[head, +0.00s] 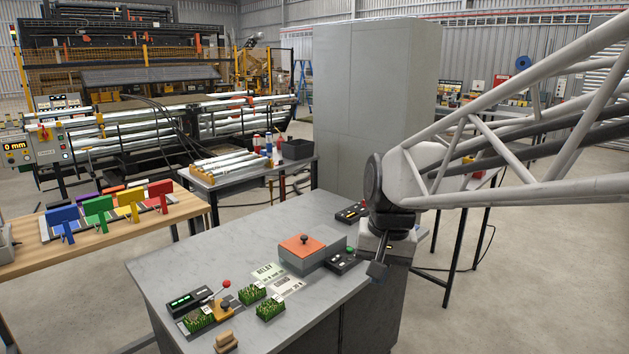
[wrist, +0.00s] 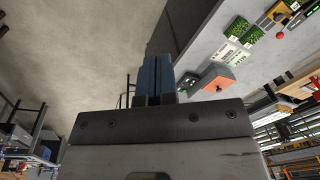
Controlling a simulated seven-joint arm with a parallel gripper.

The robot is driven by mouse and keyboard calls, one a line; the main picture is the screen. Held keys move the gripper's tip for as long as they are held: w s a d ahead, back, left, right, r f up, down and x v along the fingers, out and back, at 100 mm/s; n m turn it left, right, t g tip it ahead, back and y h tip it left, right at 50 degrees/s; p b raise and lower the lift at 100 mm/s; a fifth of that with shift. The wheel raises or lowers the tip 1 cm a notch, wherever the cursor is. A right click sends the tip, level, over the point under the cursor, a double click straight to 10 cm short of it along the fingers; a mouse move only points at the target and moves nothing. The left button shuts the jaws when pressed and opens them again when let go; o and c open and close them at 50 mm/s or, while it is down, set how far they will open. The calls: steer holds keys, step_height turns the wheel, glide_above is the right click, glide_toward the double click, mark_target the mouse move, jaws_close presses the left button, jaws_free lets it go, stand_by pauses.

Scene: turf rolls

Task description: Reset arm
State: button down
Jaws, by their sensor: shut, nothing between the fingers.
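My gripper (head: 378,272) hangs at the right edge of the grey table (head: 215,250), beside a dark control box (head: 343,262) and clear of the turf pieces. In the wrist view its two blue fingers (wrist: 157,72) lie together, shut, with nothing between them. Green turf pieces sit at the table's front left: one (head: 199,319) near the lever device, two others (head: 252,294) (head: 270,309) by white printed cards (head: 287,285). They also show at the upper right of the wrist view (wrist: 240,26).
A grey box with an orange lid (head: 304,245) stands mid-table. A red-knobbed lever (head: 222,293) and a small wooden piece (head: 226,342) are at the front left. Another control box (head: 352,212) lies at the back. A tall grey cabinet (head: 365,100) stands behind.

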steer(key=s+d+f+n, duration=0.1)
steer(key=s+d+f, duration=0.1)
steer(key=s, duration=0.7)
steer(key=s+d+f+t+h, duration=0.1)
steer(key=s+d+f, duration=0.1)
steer(key=s+d, duration=0.3)
steer(key=shift+s+n+t, duration=0.3)
steer(key=shift+s+n, duration=0.1)
steer(key=shift+s, duration=1.5)
